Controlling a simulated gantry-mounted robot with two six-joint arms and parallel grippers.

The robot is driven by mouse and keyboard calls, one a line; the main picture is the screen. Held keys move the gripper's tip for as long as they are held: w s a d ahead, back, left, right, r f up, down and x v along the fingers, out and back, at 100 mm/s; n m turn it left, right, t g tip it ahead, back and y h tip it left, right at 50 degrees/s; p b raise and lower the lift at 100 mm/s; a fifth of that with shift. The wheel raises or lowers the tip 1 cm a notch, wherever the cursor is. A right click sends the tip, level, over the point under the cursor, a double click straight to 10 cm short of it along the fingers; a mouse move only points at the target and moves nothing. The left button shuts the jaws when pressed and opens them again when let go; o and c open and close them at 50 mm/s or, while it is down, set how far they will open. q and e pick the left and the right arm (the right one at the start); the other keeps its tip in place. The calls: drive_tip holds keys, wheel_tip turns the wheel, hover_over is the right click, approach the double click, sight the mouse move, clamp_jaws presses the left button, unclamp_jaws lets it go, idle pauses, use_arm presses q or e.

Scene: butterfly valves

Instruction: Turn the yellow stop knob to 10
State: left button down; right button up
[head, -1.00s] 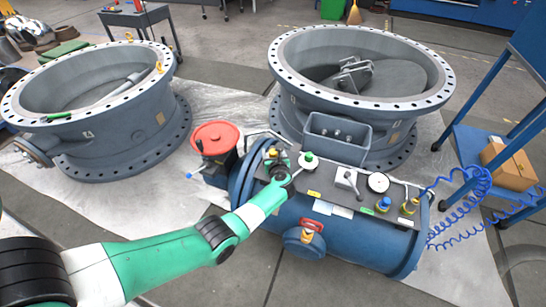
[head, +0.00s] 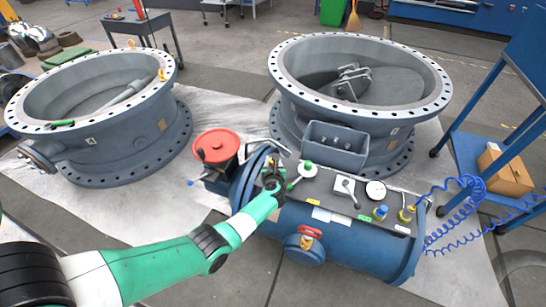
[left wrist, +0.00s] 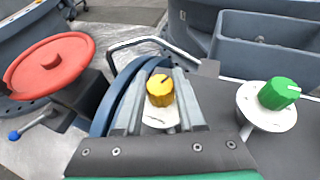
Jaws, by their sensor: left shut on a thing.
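The yellow stop knob (left wrist: 160,89) shows in the left wrist view on a white dial plate (left wrist: 160,117) on the dark panel. A dark pointer line on its top points up and to the right. The scale numbers cannot be read. My left gripper (left wrist: 159,97) has one finger on each side of the knob and is shut on it. My right gripper is not in view.
A green knob (left wrist: 279,94) on a white dial stands to the right of the yellow one. A red handwheel (left wrist: 50,64) is on the left, and a bent metal handle (left wrist: 150,43) is behind. A grey bin (head: 336,147) stands behind the panel.

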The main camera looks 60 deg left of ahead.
use_arm(q)
drive_tip(key=shift+s+r+m+t+h+p, duration=0.1)
drive_tip(key=shift+r+m+t+h+p, duration=0.2)
drive_tip(key=shift+m+t+p, duration=0.1)
drive_tip(key=shift+f+m, duration=0.25)
drive_tip(key=shift+m, duration=0.05)
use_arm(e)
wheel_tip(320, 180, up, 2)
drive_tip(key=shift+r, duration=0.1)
use_arm(q)
drive_tip(key=c, duration=0.5)
unclamp_jaws()
